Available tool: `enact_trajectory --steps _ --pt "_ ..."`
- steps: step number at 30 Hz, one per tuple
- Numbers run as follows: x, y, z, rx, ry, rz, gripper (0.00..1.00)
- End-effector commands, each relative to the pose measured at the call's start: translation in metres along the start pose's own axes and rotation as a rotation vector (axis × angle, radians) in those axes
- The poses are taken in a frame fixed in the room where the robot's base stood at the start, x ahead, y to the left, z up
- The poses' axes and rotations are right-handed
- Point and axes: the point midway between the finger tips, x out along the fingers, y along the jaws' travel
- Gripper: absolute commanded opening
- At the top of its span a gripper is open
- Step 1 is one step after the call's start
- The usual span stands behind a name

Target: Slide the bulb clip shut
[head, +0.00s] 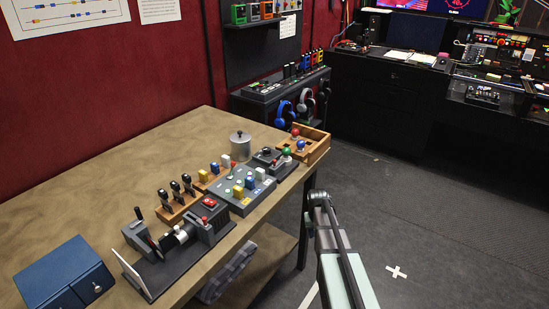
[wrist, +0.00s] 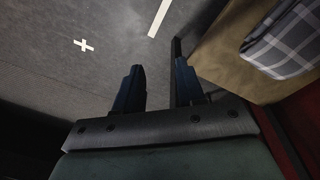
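I cannot pick out the bulb clip for certain in the head view. A dark grey device (head: 152,266) with a white round part (head: 181,234), a lever and a red-buttoned box (head: 209,218) stands at the near part of the table; a clip on it is too small to tell. My gripper (wrist: 159,88) shows in the wrist view with its two dark fingers apart and nothing between them. It points at the floor beside the table, away from the device. In the head view my arm rises at the lower middle, right of the table; the fingers cannot be made out there.
The wooden table (head: 95,170) also holds a blue drawer box (head: 63,275), a grey button panel (head: 241,190), a metal pot (head: 240,146) and a wooden tray (head: 317,152). A plaid cloth (wrist: 285,45) lies on the lower shelf. The floor (head: 440,230) at right is clear.

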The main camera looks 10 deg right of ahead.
Motion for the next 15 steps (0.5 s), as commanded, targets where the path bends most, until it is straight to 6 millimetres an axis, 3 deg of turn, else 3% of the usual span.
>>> enact_trajectory --steps 1,6,15 --pt "-0.016 0.008 -0.022 0.008 0.029 0.005 0.39" --pt "-0.067 0.032 -0.072 0.033 0.11 0.022 0.39" --pt "-0.159 0.074 -0.14 0.072 0.237 0.053 0.39"
